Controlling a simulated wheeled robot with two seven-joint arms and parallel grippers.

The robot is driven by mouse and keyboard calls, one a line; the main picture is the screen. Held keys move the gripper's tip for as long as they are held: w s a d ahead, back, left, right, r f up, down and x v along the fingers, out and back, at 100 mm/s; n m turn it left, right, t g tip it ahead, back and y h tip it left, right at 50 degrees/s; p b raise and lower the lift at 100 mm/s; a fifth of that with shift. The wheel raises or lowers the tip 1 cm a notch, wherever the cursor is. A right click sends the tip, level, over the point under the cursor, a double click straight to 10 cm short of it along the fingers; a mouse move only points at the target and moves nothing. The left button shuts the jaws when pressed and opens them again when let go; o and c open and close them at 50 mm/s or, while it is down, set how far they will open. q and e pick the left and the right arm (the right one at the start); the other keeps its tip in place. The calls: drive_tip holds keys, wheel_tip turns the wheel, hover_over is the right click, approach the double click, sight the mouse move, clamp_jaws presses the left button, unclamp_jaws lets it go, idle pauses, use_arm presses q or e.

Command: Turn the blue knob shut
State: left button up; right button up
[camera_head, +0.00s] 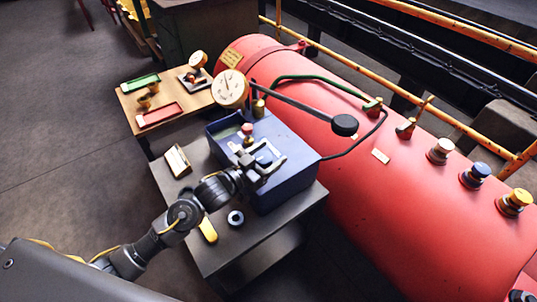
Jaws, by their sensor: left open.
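The blue knob (477,172) sits on a short brass stem on the upper side of the big red boiler (330,130), at the right of the head view. My right gripper is not in view. The angle at which the blue knob is turned is too small to tell.
The blue box stands on a grey table (235,255) with a yellow piece (208,230) and a dark ring (236,218). A yellow railing (450,35) runs behind the boiler.

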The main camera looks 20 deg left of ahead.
use_arm(q)
drive_tip(key=c, duration=1)
